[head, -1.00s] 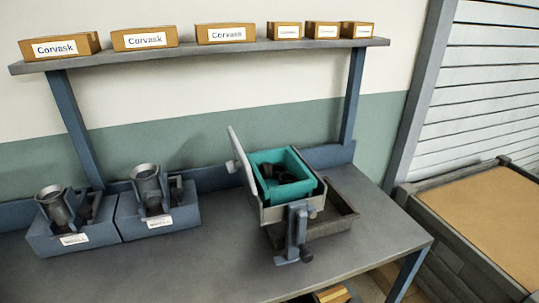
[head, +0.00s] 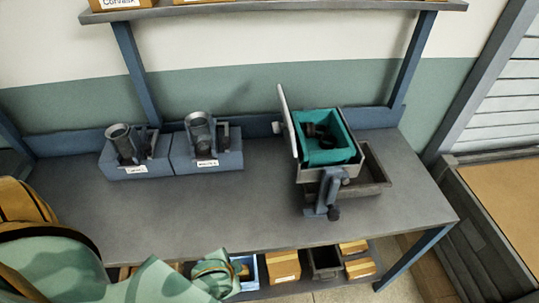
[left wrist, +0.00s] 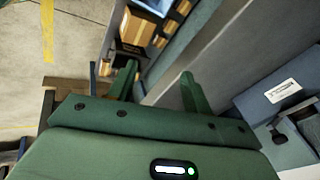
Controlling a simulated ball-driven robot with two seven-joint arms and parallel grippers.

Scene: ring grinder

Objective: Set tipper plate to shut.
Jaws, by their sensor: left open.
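The tipper (head: 322,176) stands on the right part of the bench in the head view, holding a teal bin (head: 345,153) with dark parts in it. Its flat grey plate (head: 288,122) stands nearly upright along the left side of the bin, swung away from the bin's open top. A knob shows on the plate's left side. My left gripper (left wrist: 160,88) is open in the left wrist view, with nothing between its fingers. It is near the bench's front edge, well left of and apart from the tipper. My right gripper is not in view.
Two blue holders (head: 135,162) with metal cups stand at the back left of the bench (head: 240,210). A dark tray (head: 376,176) lies right of the tipper. Boxes (head: 283,266) sit on the lower shelf. The bench's middle is clear.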

